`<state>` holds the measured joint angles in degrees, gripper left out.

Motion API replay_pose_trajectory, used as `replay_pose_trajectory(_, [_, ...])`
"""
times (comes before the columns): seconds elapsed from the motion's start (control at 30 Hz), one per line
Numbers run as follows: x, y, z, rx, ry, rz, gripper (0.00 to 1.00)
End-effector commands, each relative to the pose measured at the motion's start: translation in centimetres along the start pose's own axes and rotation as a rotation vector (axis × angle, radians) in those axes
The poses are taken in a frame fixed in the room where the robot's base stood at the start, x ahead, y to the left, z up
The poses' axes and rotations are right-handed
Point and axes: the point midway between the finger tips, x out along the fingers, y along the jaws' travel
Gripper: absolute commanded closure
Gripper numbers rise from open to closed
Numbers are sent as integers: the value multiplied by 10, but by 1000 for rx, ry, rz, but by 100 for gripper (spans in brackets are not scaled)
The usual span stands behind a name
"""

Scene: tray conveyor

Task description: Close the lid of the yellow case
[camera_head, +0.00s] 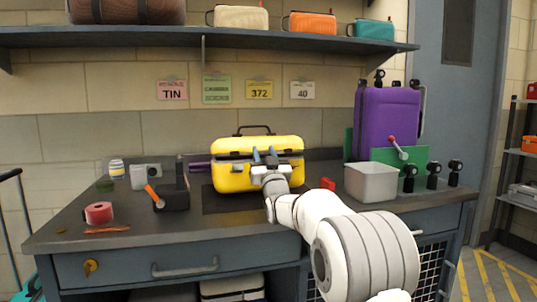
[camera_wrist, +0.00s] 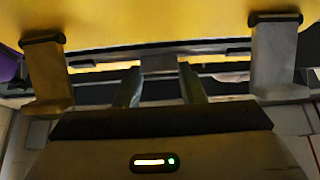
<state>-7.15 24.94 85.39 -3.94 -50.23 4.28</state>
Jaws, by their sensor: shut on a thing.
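The yellow case (camera_head: 235,180) sits on the workbench, with its front toward me. Its lid (camera_head: 235,144) lies over the body, with a dark band between them; I cannot tell whether it is fully down. My gripper (camera_head: 265,160) is at the middle of the case's front. In the wrist view its fingers (camera_wrist: 160,82) are shut on a small grey tab (camera_wrist: 158,63) at the lid's front edge.
A black holder with an orange-handled tool (camera_head: 172,195) stands left of the case. A grey bin (camera_head: 371,184) and a purple case (camera_head: 388,122) stand at the right. A red tape roll (camera_head: 99,212) lies at the far left. A shelf (camera_head: 200,38) runs above the bench.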

Motion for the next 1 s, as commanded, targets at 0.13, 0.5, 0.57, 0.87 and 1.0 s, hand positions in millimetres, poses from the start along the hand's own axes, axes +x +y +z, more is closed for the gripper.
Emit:
replay_pose_trajectory(0.13, [0, -2, 2, 0, -5, -4, 58])
replay_pose_trajectory(0.5, [0, 1, 0, -1, -1, 0, 42])
replay_pose_trajectory(0.57, [0, 1, 0, -1, -1, 0, 42])
replay_pose_trajectory(0.87, [14, 1, -26, -1, 4, 0, 42])
replay_pose_trajectory(1.0, [29, 1, -51, -1, 3, 0, 42])
